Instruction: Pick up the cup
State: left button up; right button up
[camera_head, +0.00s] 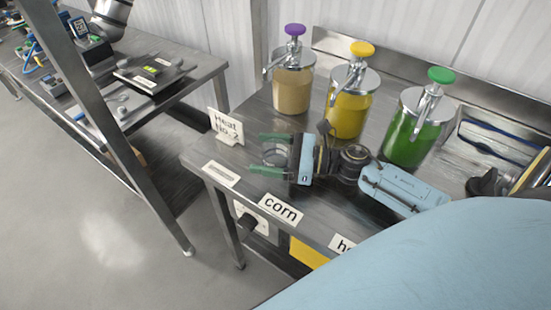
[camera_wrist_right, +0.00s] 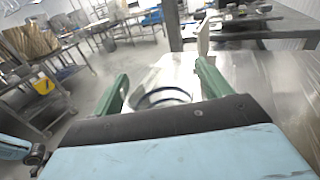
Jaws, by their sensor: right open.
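A clear cup (camera_head: 277,156) with a dark rim stands on the metal table near its left end. My right gripper (camera_head: 258,153) reaches in from the right, with its two green fingers open on either side of the cup. In the right wrist view the cup (camera_wrist_right: 163,97) sits between the spread fingers, its lower part hidden by the gripper body. I cannot tell whether the fingers touch it. My left gripper is not in view.
Pump jars with purple (camera_head: 293,90), yellow (camera_head: 350,105) and green (camera_head: 416,125) tops stand behind the gripper. A "Heat No. 2" sign (camera_head: 227,127) stands at the table's left edge. A "corn" label (camera_head: 280,209) is on the front edge. Another workbench (camera_head: 195,75) stands left.

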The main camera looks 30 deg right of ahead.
jog(key=shift+c, duration=0.4)
jog(key=c, duration=1)
